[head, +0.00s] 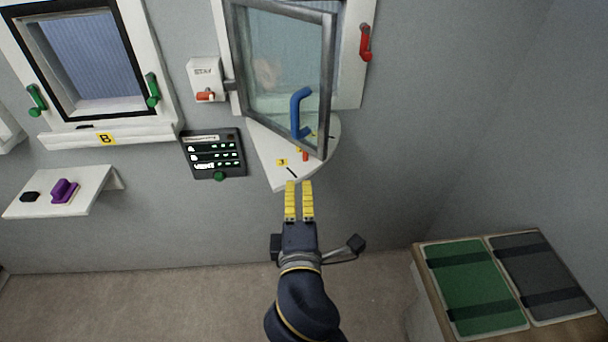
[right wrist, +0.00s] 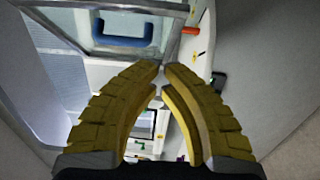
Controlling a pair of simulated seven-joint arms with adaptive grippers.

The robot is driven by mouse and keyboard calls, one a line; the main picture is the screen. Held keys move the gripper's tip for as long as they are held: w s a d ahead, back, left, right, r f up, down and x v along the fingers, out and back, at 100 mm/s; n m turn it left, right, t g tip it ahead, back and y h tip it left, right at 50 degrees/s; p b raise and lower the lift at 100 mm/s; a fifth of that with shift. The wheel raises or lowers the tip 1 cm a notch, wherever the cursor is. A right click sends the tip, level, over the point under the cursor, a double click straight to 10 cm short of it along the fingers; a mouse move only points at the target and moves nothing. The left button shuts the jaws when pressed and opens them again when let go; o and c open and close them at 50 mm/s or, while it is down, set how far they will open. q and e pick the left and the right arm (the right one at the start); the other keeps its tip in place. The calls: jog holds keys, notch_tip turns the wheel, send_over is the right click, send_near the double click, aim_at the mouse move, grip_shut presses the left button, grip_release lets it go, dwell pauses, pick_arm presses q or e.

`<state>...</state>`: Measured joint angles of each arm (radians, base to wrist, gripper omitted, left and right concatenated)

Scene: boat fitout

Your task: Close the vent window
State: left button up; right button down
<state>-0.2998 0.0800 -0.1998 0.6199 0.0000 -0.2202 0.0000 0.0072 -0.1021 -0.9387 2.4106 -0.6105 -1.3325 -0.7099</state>
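The vent window (head: 327,70) is a grey-framed glass pane, swung out from its white wall frame. A blue handle (head: 297,112) sits on its lower part; it also shows in the right wrist view (right wrist: 124,41). A white quarter-round shelf (head: 270,165) with small marks and an orange-red peg (head: 305,155) lies under the pane. My right gripper (head: 299,184) is just below the shelf in the picture, apart from the handle. Its yellow fingers have a narrow gap with nothing between them. My left gripper is out of view.
A white STAY box (head: 203,75) with a red lever and a dark panel (head: 213,155) are left of the vent. A red latch (head: 366,43) is on the frame's right. Window B (head: 82,55), a shelf with a purple block (head: 64,190), and a cabinet (head: 425,290) stand aside.

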send_near(309, 137)
jog(key=w+a, duration=0.1)
jog(key=a, duration=0.2)
jog(key=shift+w+d, duration=0.65)
jog(key=shift+w, duration=0.3)
jog(key=shift+w+d, duration=0.65)
jog(key=shift+w, duration=0.35)
